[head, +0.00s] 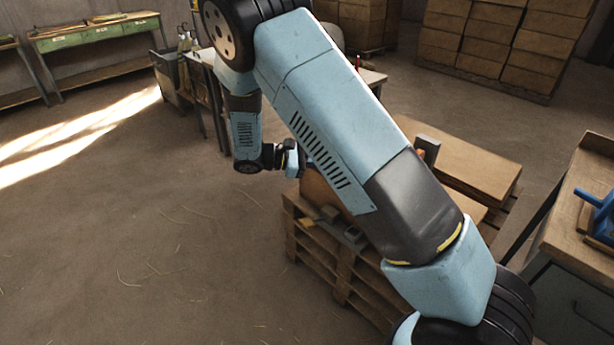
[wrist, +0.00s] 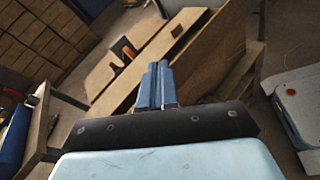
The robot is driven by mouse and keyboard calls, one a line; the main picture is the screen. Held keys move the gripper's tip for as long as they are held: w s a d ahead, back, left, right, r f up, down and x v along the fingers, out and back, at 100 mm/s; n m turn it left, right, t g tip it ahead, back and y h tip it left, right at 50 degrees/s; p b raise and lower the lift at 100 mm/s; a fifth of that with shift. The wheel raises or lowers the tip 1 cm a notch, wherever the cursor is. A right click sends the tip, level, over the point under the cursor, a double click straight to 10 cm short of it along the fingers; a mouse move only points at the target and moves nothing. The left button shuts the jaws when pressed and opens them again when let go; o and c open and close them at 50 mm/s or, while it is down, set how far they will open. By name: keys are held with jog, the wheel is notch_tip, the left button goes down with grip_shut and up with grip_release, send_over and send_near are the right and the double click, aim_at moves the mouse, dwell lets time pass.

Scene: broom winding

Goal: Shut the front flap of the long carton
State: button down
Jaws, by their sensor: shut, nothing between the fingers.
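The long carton (head: 460,158) is brown cardboard and lies on a wooden pallet, largely hidden behind my arm in the head view. A brown panel (head: 322,192) slants at its near left end beside my gripper; it looks like the front flap, standing off at an angle. In the wrist view, long brown carton panels (wrist: 203,62) run diagonally past the fingers, with a dark gap beside them. My gripper (wrist: 157,70) is shut and empty, its blue fingers pointing toward the carton. In the head view my gripper (head: 298,160) is close to the panel; I cannot tell whether they touch.
The pallet (head: 340,268) carries small tools at its near edge. A workbench (head: 572,222) with a blue device stands at right. Stacked cartons (head: 500,45) stand behind. A table and bin are at the back left. The floor at left is clear.

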jog(key=a+f+n+t+h, duration=0.2)
jog(key=a+f+n+t, duration=0.95)
jog(key=f, duration=0.55)
jog(key=w+d+r+t, duration=0.1)
jog(key=w+d+r, duration=0.4)
jog(key=w+d, duration=0.2)
jog(key=shift+w+d+m, duration=0.35)
jog(key=shift+w+m, duration=0.1)
jog(key=shift+w, duration=0.25)
jog(key=shift+a+r, duration=0.1)
jog(key=shift+r, duration=0.1)
